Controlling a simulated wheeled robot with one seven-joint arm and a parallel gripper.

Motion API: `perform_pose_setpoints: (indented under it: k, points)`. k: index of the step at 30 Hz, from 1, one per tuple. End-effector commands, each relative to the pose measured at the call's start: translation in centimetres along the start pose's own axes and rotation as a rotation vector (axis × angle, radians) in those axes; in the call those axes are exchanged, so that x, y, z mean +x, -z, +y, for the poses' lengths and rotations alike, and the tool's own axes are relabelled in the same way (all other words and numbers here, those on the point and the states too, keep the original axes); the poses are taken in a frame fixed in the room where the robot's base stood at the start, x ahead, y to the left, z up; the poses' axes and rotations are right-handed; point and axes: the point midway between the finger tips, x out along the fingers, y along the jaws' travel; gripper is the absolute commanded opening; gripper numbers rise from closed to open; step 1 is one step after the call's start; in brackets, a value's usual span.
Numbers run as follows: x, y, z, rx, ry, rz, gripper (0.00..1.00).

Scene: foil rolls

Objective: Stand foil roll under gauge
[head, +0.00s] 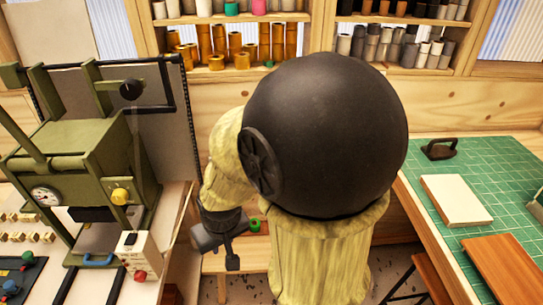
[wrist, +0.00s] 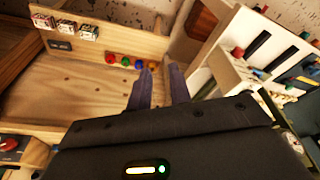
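Foil rolls in gold (head: 205,42) and grey (head: 375,45) stand on the back shelves in the head view. A small green roll-like piece (head: 254,225) sits low beside my gripper (head: 228,250). A round white dial gauge (head: 46,196) is on the green machine (head: 75,150) at the left; whether it is the task's gauge I cannot tell. In the wrist view my gripper (wrist: 160,80) has its two dark fingers apart, with no object visible between them. My arm hides the middle of the head view.
A control box (head: 138,255) with a red knob stands at the machine's right. A green cutting mat (head: 460,185) at right holds a pale block (head: 455,200) and a brown board (head: 503,268). The wrist view shows a wooden board (wrist: 95,85) with coloured round pieces (wrist: 125,61).

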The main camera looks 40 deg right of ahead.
Motion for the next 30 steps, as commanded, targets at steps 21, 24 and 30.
perform_pose_setpoints:
  k: [21, 24, 30]
  points:
    - [5.8, 16.7, 18.6, 0.650, -0.424, 0.769, 0.20]
    - [5.0, 17.3, 22.1, 0.670, -0.554, 0.908, 0.20]
    - [2.9, 17.6, 25.8, 0.647, -0.728, 1.100, 0.20]
